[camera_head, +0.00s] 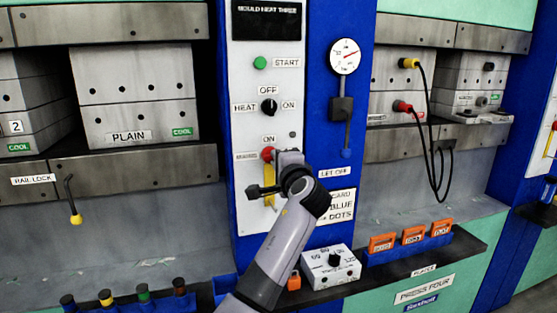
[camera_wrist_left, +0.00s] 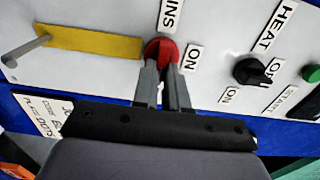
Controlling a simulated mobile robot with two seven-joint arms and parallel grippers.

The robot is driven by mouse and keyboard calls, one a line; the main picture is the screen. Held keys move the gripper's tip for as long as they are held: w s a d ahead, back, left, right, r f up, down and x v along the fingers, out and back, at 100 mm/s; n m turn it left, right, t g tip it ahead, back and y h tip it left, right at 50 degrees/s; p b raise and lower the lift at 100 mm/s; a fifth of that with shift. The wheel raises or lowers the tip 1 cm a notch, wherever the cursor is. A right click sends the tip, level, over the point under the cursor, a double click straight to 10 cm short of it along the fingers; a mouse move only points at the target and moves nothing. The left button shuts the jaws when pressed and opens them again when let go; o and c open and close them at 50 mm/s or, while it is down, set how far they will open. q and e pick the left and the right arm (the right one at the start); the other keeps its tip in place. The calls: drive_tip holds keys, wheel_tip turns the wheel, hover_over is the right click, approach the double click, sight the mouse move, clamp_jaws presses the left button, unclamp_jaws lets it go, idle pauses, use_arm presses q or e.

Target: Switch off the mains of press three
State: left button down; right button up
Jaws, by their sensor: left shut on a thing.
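The mains switch has a red knob (camera_head: 267,154) on the white panel (camera_head: 240,80) headed "MOULD HEAT THREE". It sits just below an "ON" label, at the top end of a yellow strip (camera_head: 269,198). In the left wrist view the red knob (camera_wrist_left: 161,49) is beside the "ON" label, with the yellow strip (camera_wrist_left: 85,41) running away to the left. My left gripper (camera_head: 277,157) is at the knob, its fingers (camera_wrist_left: 166,82) shut on it. My right gripper is not in view.
Above the mains are a black heat selector (camera_head: 268,107) and a green start button (camera_head: 260,63). A gauge (camera_head: 345,56) is on the blue column to the right. A white dial box (camera_head: 331,266) and orange items (camera_head: 413,235) lie below. A metal pin (camera_wrist_left: 25,51) protrudes near the strip's far end.

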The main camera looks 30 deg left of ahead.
use_arm(q)
drive_tip(key=shift+r, duration=0.1)
idle(0.4)
drive_tip(key=c, duration=1.2)
unclamp_jaws()
drive_tip(key=shift+o, duration=0.2)
drive_tip(key=b+v, duration=0.1)
drive_tip(key=v, duration=0.6)
drive_tip(key=shift+b, duration=0.3)
